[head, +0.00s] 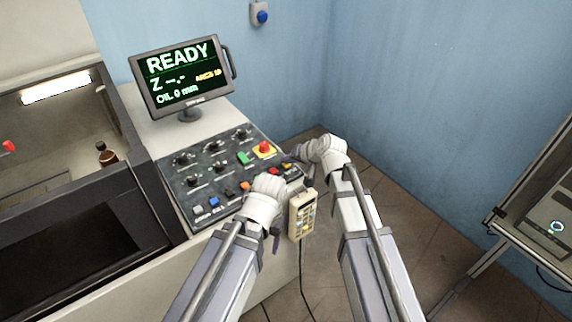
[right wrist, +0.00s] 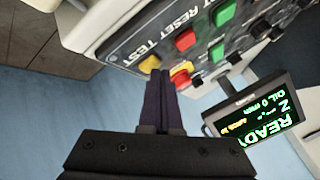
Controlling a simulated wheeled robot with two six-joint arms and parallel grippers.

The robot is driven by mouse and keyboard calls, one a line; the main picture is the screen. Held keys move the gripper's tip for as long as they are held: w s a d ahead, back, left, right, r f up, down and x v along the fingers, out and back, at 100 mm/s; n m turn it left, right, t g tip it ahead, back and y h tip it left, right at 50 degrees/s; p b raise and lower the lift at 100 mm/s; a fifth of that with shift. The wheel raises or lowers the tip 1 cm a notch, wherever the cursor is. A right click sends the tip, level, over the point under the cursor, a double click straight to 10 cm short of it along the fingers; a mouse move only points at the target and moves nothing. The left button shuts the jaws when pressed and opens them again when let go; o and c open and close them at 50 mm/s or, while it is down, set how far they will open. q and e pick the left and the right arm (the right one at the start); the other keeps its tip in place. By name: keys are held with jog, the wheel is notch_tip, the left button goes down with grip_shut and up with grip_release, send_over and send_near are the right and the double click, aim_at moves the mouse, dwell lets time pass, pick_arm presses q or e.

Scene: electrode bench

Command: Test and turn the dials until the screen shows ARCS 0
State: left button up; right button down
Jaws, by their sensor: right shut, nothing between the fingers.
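The screen (head: 182,75) on the console reads READY, Z --.-, OIL 0 mm and a small ARCS line that looks like 10. Several black dials (head: 192,181) stand in rows on the dark control panel (head: 232,180). The right wrist view shows a red button (right wrist: 185,40) and a yellow button (right wrist: 149,64) by the words RESET and TEST. My right gripper (right wrist: 168,78) is shut and empty, its tips close to the buttons at the panel's edge; contact is unclear. My left gripper (head: 273,228) is by the panel's front edge, its fingers mostly hidden.
A red emergency stop (head: 264,148) on yellow rises from the panel. A beige handheld pendant (head: 302,215) hangs at the console's side between my arms. A machine tank (head: 80,190) is at left, a blue wall behind, and a metal cart (head: 535,220) at right.

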aim_at(288, 168)
jog(key=shift+r, duration=0.1)
jog(key=shift+r+p, duration=0.8)
jog(key=shift+p, duration=0.15)
notch_tip(288, 168, up, 6)
jog(key=p, duration=0.6)
dwell(0.6)
